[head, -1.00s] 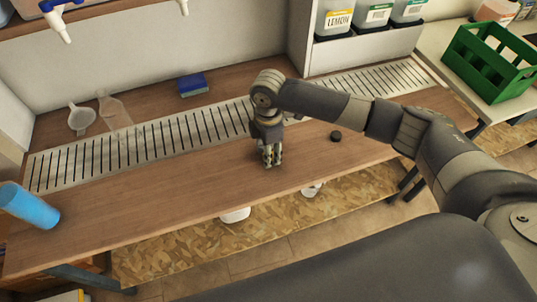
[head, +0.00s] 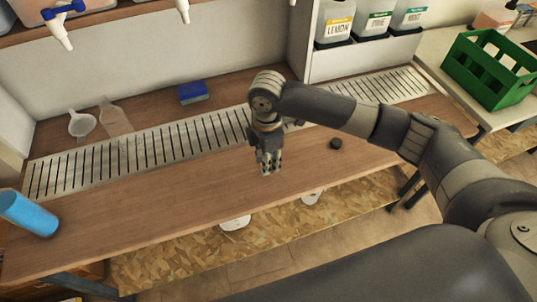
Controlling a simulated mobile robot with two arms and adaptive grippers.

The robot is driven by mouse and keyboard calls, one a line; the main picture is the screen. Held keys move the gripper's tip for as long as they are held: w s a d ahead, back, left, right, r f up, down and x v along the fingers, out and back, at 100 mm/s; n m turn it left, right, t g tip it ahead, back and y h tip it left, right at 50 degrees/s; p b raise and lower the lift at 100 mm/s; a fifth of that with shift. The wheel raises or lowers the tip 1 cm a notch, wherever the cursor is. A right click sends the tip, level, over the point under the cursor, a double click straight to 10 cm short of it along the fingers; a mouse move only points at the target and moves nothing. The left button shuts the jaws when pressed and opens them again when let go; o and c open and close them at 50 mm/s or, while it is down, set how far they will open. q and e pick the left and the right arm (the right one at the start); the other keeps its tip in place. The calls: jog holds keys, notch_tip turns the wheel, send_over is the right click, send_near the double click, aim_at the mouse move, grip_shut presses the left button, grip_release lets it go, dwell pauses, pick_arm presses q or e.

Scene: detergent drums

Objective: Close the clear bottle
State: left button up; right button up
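The clear bottle (head: 116,121) is transparent and stands at the back left of the counter, by the slotted drain strip; its top is hard to make out. A small round black cap (head: 335,144) lies on the wooden counter, right of the middle. My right gripper (head: 270,172) points down over the middle of the counter, left of the cap and well to the right of the bottle. No object shows in it. Its fingers look close together, but I cannot tell whether they are shut. My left gripper is not in view.
A white funnel (head: 82,124) is beside the bottle. A blue sponge (head: 193,92) lies behind the drain strip (head: 60,179). A blue cup (head: 28,213) is at the left end. Labelled canisters (head: 335,24) and a green crate (head: 490,68) are at the right.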

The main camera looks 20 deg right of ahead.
jog(key=s+a+r, duration=0.1)
jog(key=s+a, duration=0.4)
jog(key=s, duration=0.7)
jog(key=shift+r, duration=0.15)
jog(key=shift+s, duration=0.1)
jog(key=d+r+m, duration=1)
jog(key=r+m, duration=0.1)
jog(key=m, duration=0.7)
jog(key=shift+w+r, duration=0.2)
jog(key=shift+w, duration=0.2)
jog(key=shift+d, duration=0.1)
